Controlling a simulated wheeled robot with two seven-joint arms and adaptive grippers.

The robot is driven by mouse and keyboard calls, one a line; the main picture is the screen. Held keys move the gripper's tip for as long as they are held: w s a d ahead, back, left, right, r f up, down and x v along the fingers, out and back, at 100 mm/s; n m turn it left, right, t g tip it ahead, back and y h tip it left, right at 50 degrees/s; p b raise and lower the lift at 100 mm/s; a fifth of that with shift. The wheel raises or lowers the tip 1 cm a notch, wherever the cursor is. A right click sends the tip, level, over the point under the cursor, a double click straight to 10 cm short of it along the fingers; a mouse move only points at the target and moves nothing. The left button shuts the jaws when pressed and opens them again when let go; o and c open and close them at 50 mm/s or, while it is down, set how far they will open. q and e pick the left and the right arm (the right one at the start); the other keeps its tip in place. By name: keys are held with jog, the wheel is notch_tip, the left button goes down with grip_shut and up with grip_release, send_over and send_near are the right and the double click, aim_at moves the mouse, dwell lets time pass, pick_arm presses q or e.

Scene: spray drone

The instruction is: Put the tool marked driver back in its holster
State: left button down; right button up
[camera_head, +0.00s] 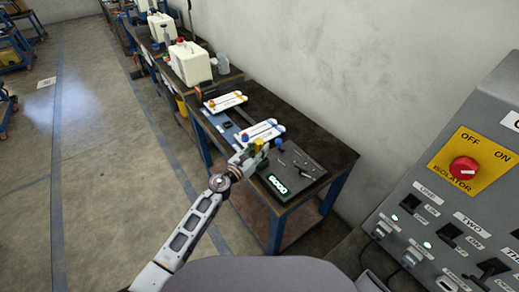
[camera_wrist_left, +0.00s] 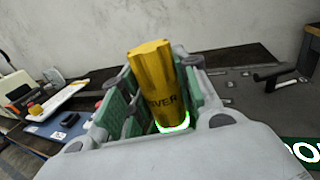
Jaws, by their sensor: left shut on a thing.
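A bright green glow shows at the tool's lower end. I cannot make out a holster for certain. My right gripper is not in view.
White trays (camera_head: 225,101) with coloured pieces lie along the bench (camera_head: 320,145). White containers (camera_head: 190,63) stand farther back. A grey control panel with a red isolator knob (camera_head: 463,168) is at the right. A wall runs behind the bench; the floor at left is open.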

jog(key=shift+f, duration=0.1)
pick_arm(q)
jog(key=c, duration=1.5)
grip_release()
jog(key=shift+f, duration=0.15)
jog(key=o, duration=0.4)
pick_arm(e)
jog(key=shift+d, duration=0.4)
